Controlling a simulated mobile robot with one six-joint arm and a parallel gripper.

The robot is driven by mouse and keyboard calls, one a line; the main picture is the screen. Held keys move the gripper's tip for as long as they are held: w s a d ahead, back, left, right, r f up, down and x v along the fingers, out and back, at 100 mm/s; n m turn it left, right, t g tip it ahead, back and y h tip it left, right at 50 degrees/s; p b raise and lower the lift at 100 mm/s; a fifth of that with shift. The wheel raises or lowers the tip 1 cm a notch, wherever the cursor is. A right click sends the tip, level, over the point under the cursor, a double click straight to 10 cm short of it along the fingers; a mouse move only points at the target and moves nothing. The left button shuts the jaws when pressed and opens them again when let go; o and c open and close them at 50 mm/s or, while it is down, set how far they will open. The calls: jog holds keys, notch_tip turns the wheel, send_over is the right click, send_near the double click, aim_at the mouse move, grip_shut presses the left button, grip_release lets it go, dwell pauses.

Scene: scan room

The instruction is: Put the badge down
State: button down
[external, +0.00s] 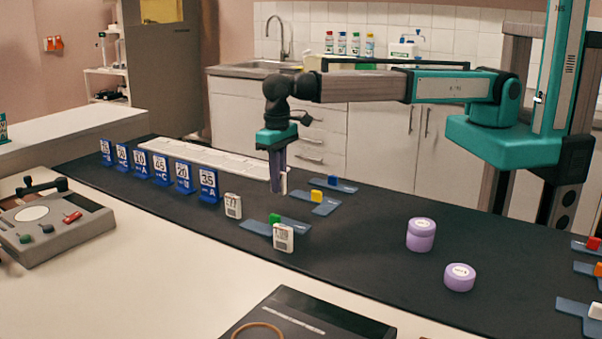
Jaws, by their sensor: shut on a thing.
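My gripper (279,188) points down over the dark mat, near the middle of the picture. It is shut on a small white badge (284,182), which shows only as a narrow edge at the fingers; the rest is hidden. Two similar white badges with dark print stand on the mat: one (233,206) left of and below my gripper, one (283,238) nearer the camera, by a blue holder with a green block (274,219). Whether the held badge touches the mat I cannot tell.
Blue numbered cards (208,185) stand in a row at left, before a white keyboard-like strip (205,161). Blue holders with a yellow block (317,195) and a blue block (333,181) lie right of my gripper. Purple round containers (421,236) stand farther right. Bare mat lies between.

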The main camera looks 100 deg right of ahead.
jog(key=shift+f, duration=0.1)
jog(key=shift+f+p, duration=0.65)
jog(key=shift+f, duration=1.05)
jog(key=shift+f, duration=0.15)
jog(key=c, duration=1.8)
grip_release()
jog(key=shift+r, duration=0.25)
jog(key=shift+r+b, duration=1.5)
jog(key=shift+r, duration=4.45)
